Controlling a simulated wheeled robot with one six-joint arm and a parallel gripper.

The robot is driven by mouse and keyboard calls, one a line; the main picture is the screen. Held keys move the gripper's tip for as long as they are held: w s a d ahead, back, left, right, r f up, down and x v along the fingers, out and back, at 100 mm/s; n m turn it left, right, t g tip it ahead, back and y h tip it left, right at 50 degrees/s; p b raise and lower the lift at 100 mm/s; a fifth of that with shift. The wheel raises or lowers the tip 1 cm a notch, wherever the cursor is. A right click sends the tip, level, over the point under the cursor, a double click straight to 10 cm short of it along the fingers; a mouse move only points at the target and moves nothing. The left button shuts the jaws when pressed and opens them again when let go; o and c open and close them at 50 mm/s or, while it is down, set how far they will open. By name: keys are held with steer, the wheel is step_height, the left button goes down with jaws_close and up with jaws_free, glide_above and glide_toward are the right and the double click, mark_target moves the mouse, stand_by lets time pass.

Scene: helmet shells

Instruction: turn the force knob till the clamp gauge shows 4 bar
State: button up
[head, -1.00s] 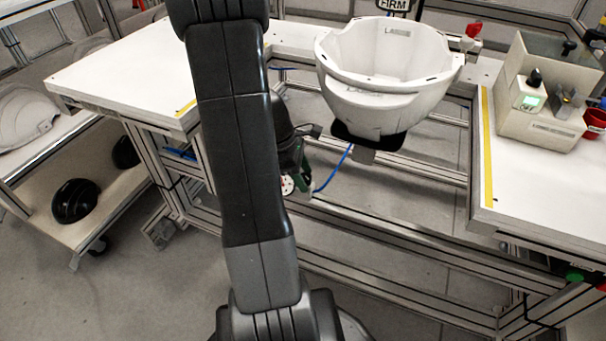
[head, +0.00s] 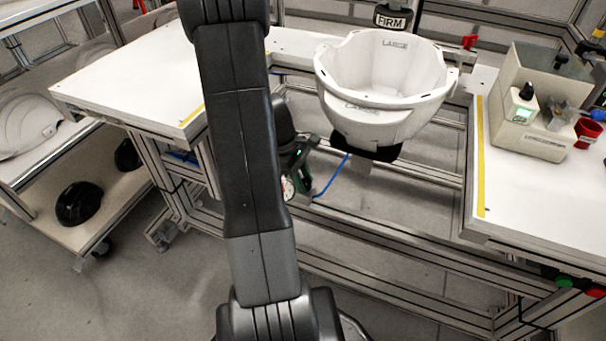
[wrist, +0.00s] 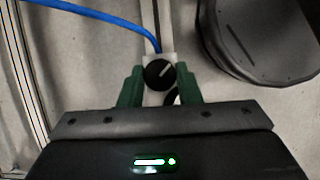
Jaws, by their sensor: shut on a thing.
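The force knob (wrist: 159,74) is a round black knob with a pale pointer line, on a light block in the wrist view. The line slants to the upper right. My gripper (wrist: 159,80) has its two green fingers on either side of the knob, shut on it. In the head view my gripper (head: 298,170) is partly hidden behind my arm, below the bench frame. The clamp gauge (head: 288,188) is a small white dial with some red beside my gripper. Its reading is too small to tell. In the wrist view the gauge is mostly hidden.
A blue hose (head: 333,176) runs to the knob's block. Aluminium rails (head: 400,245) cross below. A boxy device (head: 530,115) stands on the right bench.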

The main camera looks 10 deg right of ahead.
steer(key=m+p, duration=0.1)
steer(key=m, duration=0.1)
steer(key=m+g+y+p, duration=0.1)
steer(key=m+p, duration=0.1)
steer(key=shift+w+d+r+m, duration=0.1)
steer(key=shift+r+m, duration=0.05)
steer(key=shift+m, duration=0.15)
steer(key=shift+m+g+y+p, duration=0.4)
steer(key=shift+m+y+p, duration=0.55)
steer(key=shift+m, duration=0.95)
steer(key=shift+d, duration=0.1)
steer(key=o, duration=1)
steer(key=shift+f, duration=0.2)
steer(key=shift+c, duration=0.2)
